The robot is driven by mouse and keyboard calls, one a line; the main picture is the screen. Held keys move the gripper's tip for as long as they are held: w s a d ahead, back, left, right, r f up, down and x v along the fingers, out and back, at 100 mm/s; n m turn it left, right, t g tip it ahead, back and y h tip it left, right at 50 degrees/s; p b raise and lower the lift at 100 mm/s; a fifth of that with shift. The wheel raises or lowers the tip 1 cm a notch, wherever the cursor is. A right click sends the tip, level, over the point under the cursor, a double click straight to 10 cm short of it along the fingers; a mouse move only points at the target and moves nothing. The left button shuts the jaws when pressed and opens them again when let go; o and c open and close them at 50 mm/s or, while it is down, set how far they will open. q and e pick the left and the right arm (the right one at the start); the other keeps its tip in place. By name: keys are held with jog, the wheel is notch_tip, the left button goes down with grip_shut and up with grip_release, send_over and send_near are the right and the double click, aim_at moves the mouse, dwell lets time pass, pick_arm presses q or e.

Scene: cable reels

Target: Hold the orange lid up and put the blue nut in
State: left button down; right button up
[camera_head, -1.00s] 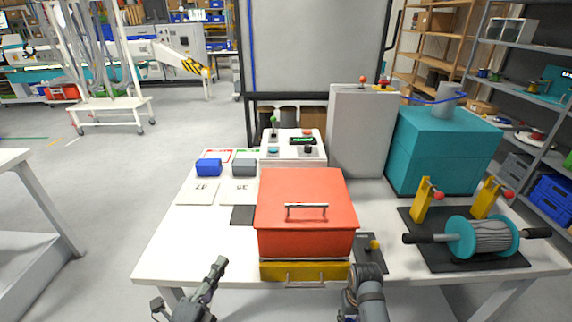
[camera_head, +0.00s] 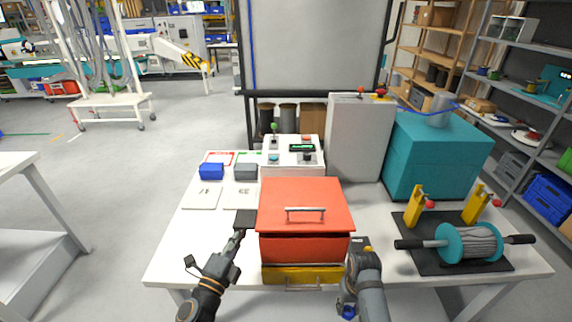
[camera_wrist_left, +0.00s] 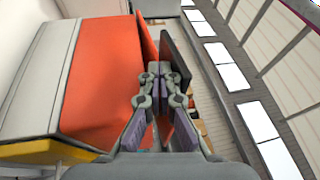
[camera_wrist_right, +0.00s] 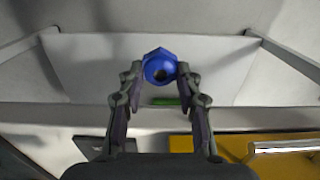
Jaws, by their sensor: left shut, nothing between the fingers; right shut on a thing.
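The orange lid (camera_head: 322,194), with a metal handle, covers the orange box (camera_head: 305,249) at the table's front. A dark band shows under its front rim; I cannot tell whether it is slightly raised. My left gripper (camera_head: 240,234) is shut and empty beside the box's left side, near the lid's edge. In the left wrist view, its fingers (camera_wrist_left: 164,72) are together close to the orange side (camera_wrist_left: 100,75). My right gripper (camera_wrist_right: 160,82) is shut on the blue nut (camera_wrist_right: 160,66). The nut also shows low in the head view (camera_head: 348,312), in front of the table's edge.
A yellow drawer (camera_head: 302,273) with a handle is under the box. A cable reel (camera_head: 468,243) on a black base is at right.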

pick_arm(q)
jog(key=w+r+p, duration=0.1)
jog(key=r+p, duration=0.2)
jog(key=w+r+p, duration=0.1)
jog(key=r+p, duration=0.2)
jog(key=r, duration=0.1)
jog(key=w+r+p, duration=0.1)
jog(key=r+p, duration=0.2)
jog(key=r, duration=0.1)
jog(key=shift+w, duration=0.2)
jog(key=w+r+p, duration=0.6)
jog(key=w+r, duration=0.1)
jog(key=w, duration=0.1)
jog(key=shift+w, duration=0.4)
